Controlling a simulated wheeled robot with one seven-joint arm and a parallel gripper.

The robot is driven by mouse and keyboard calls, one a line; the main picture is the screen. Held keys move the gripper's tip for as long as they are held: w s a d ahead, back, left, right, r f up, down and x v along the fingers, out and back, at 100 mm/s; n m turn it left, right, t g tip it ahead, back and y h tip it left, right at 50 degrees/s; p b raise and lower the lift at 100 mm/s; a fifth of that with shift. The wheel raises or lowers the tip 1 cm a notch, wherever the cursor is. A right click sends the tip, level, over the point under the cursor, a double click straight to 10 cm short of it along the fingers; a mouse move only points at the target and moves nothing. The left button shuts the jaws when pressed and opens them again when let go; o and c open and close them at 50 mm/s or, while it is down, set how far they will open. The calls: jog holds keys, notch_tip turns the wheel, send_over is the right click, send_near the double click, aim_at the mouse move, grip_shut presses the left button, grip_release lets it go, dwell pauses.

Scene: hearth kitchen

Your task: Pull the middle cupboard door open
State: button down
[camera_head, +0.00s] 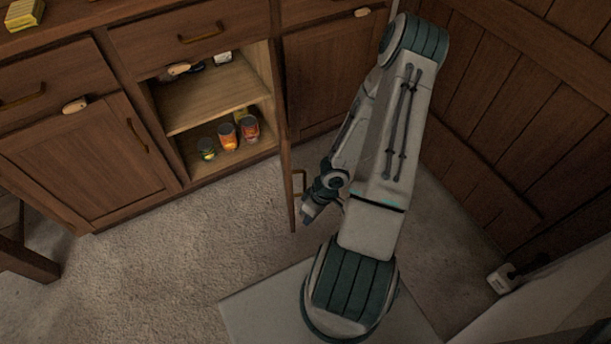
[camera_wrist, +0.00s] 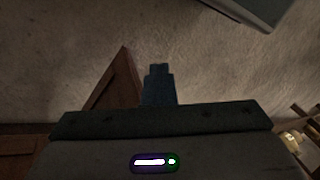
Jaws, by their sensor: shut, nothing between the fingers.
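The middle cupboard door (camera_head: 287,150) stands wide open, swung out to the right and seen almost edge-on in the head view. Its brass handle (camera_head: 300,183) is on the face towards my arm. My gripper (camera_head: 306,216) is low beside the door's free edge, just right of the handle; whether it touches the door cannot be told. In the wrist view my gripper's fingers (camera_wrist: 159,72) are together and empty, with a brown wooden panel (camera_wrist: 122,82), probably this door, to their left. The open cupboard (camera_head: 210,105) shows its shelf.
Several cans (camera_head: 229,137) stand on the cupboard floor. The left door (camera_head: 80,170) and right door (camera_head: 328,80) are shut, with drawers (camera_head: 175,40) above. A wooden leg (camera_head: 22,255) is at far left, a plank wall (camera_head: 510,100) at right. Carpet (camera_head: 165,270) in front is clear.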

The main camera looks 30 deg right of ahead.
dwell(0.4)
jog(key=c, duration=1.8)
grip_release()
jog(key=shift+o, duration=0.2)
jog(key=shift+r, duration=0.1)
jog(key=p+v, duration=0.7)
jog(key=p, duration=0.4)
jog(key=shift+r, duration=0.35)
jog(key=shift+d, duration=0.1)
